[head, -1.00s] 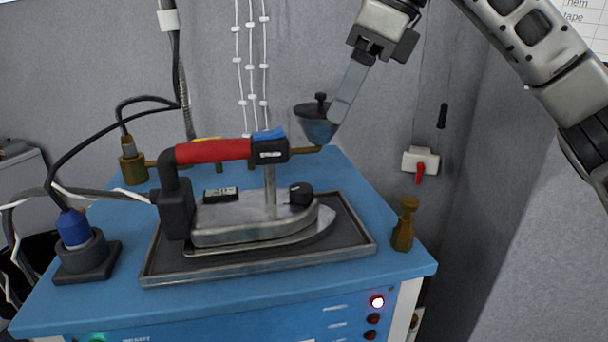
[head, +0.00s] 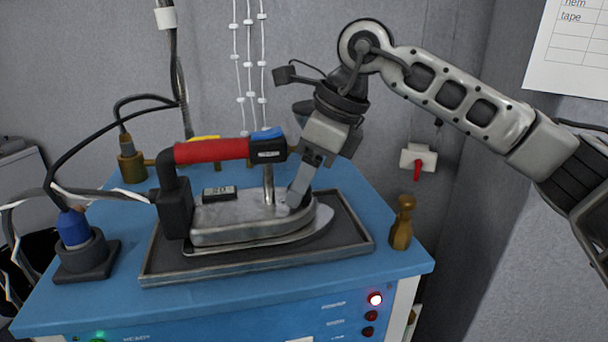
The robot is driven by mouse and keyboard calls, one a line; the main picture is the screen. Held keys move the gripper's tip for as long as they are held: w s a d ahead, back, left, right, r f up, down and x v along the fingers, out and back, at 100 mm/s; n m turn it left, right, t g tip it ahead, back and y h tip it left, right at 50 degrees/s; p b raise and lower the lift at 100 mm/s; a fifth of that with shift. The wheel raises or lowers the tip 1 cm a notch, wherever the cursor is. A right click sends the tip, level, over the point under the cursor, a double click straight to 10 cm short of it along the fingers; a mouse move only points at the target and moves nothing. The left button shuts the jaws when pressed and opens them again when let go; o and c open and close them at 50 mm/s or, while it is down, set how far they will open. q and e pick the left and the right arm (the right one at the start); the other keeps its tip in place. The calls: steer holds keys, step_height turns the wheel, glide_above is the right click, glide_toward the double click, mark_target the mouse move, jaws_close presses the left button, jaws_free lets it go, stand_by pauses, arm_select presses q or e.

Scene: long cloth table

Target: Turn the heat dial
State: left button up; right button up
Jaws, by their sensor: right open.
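The iron (head: 240,217) has a red handle (head: 212,150) and a metal body, and it rests in a dark tray (head: 345,241) on the blue table. The black heat dial, on top of the iron near its front, is now mostly hidden behind my right gripper's fingers. My right gripper (head: 297,200) is open and points down at the dial's place, close to the iron's metal post. I cannot tell whether it touches the dial. A small black display (head: 219,193) sits on the iron's body. My left gripper is not in view.
A brass-brown bottle-like piece (head: 402,222) stands right of the tray. A blue connector in a black holder (head: 75,245) stands at the left, with cables. A wall switch (head: 418,160) is at the right.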

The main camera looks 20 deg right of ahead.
steer(key=c, duration=1)
